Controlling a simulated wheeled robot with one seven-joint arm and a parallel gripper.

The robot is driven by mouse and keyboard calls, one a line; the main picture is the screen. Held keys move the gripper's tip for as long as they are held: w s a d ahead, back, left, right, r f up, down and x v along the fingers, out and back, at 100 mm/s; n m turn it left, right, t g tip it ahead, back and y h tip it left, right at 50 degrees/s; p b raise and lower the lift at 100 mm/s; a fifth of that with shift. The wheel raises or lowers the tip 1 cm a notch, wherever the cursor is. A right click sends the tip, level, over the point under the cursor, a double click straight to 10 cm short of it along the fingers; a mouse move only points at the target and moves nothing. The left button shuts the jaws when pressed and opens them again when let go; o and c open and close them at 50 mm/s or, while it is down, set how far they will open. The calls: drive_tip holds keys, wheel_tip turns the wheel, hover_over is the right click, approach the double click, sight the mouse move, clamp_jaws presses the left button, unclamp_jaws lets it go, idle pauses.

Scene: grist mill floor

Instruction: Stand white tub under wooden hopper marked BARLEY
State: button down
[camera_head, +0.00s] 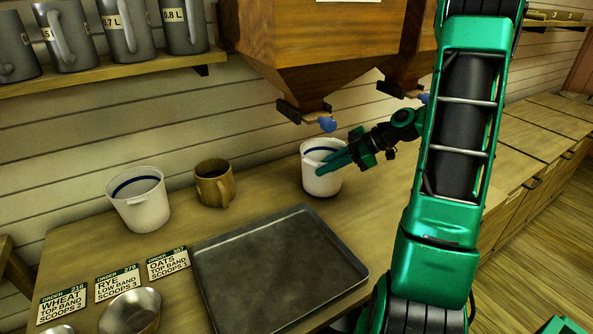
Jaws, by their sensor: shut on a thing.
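A white tub (314,180) with a blue band inside is in my gripper (333,162), which is shut on its right side near the rim. The tub is upright, below and slightly right of the spout of a wooden hopper (330,35); I cannot tell whether its base touches the counter. The hopper's label is cut off at the top edge, so I cannot read its name. A second hopper (412,60) is partly hidden behind my arm. Another white tub (140,212) with a blue band stands on the counter at the left.
A brown mug (213,188) stands right of the left tub. A dark metal tray (275,270) covers the front of the counter (85,235). Order cards (118,283) and metal bowls (130,312) lie at front left. Several grey jugs (122,30) stand on a wall shelf.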

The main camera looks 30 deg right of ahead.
sight(315, 162)
drive_tip(key=w+a, duration=0.2)
drive_tip(key=a, duration=0.1)
drive_tip(key=shift+w+a, duration=0.3)
drive_tip(key=shift+w, duration=0.1)
drive_tip(key=x, duration=0.3)
drive_tip(key=shift+w+a+r, duration=0.15)
drive_tip(key=shift+w+a, duration=0.15)
drive_tip(key=shift+a, duration=0.1)
drive_tip(key=c, duration=1.8)
unclamp_jaws()
